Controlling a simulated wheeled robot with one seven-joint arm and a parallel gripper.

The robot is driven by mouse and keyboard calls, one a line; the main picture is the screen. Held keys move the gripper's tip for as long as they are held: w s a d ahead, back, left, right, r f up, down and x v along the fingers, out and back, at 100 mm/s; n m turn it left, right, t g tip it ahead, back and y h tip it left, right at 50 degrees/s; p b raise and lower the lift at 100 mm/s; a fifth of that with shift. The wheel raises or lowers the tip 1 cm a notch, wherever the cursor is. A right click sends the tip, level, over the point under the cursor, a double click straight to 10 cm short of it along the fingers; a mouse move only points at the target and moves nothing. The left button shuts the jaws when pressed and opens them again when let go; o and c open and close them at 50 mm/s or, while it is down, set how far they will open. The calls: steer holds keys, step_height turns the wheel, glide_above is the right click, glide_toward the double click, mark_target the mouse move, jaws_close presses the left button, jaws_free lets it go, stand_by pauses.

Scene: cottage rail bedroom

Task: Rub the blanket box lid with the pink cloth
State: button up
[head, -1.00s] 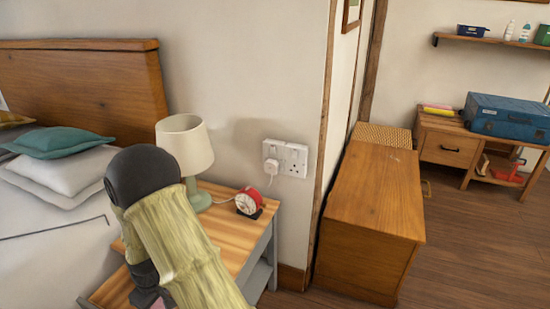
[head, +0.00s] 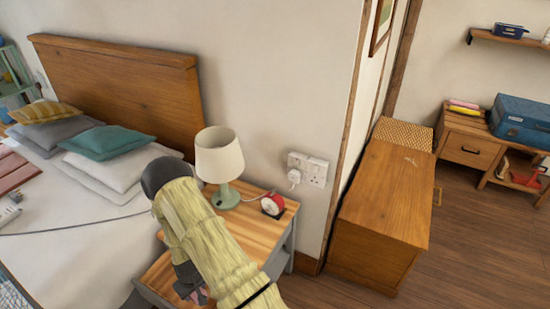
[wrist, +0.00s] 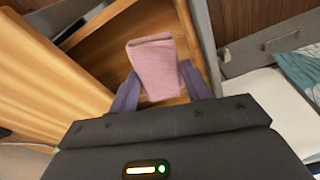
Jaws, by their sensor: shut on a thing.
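The pink cloth (wrist: 152,62) is folded between the two fingers of my gripper (wrist: 158,90) in the wrist view. My gripper is shut on it. In the head view my gripper (head: 192,290) is low at the near end of the bedside table, largely hidden by my arm, with a small bit of pink showing. The blanket box appears to be the long wooden chest (head: 372,258) against the wall at right. Its flat brown lid (head: 385,195) has a small pale mark near the far end. My gripper is well left of the chest, apart from it.
The bedside table (head: 255,245) holds a lamp (head: 220,165) and a red clock (head: 273,205). A plug sits in the wall socket (head: 308,168). The bed (head: 75,245) is at left. A low desk with a blue case (head: 522,120) stands at right. Wooden floor is clear beside the chest.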

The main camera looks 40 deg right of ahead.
steer(key=s+r+p, duration=0.1)
steer(key=s+p, duration=0.1)
steer(key=p, duration=0.3)
steer(key=shift+s+r+m, duration=0.1)
steer(key=shift+r+m, duration=0.2)
steer(key=shift+r, duration=0.1)
steer(key=shift+s+f+p, duration=0.1)
steer(key=shift+s+p, duration=0.2)
steer(key=shift+p, duration=0.25)
steer(key=shift+f, duration=0.2)
